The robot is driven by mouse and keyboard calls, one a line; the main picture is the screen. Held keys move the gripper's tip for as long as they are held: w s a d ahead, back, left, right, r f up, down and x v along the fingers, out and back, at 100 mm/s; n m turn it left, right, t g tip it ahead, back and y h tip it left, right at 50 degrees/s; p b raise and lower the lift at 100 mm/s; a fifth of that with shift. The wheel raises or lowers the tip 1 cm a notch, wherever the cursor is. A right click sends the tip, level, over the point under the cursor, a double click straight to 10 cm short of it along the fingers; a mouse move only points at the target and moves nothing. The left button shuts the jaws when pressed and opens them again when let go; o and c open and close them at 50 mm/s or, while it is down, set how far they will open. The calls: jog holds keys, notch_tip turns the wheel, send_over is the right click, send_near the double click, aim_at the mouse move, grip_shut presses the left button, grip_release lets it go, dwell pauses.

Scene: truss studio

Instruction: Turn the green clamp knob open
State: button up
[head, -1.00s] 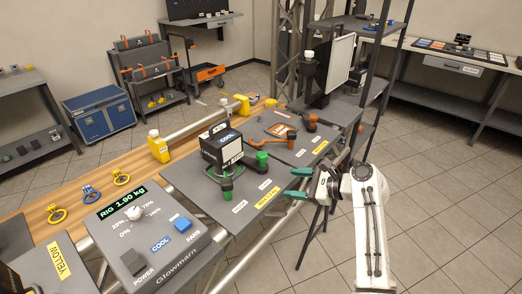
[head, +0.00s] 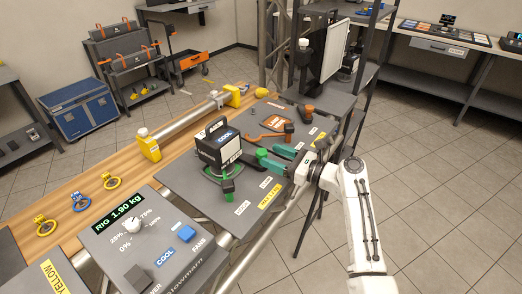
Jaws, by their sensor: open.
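A second green upright part (head: 228,188) stands in front of the box, by a green ring-like base (head: 210,172). I cannot tell for sure which green part is the clamp knob. My gripper (head: 268,156), with teal fingers, comes in from the right.
A console with dials and buttons (head: 140,240) is at the front left. A yellow-ended tube (head: 185,122) lies along the wooden bench (head: 120,163).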

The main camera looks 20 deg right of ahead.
aim_at(262, 151)
jog(key=x, duration=0.4)
jog(key=shift+w+a, duration=0.25)
jog(key=shift+w, duration=0.05)
jog(key=shift+c, duration=0.4)
grip_shut()
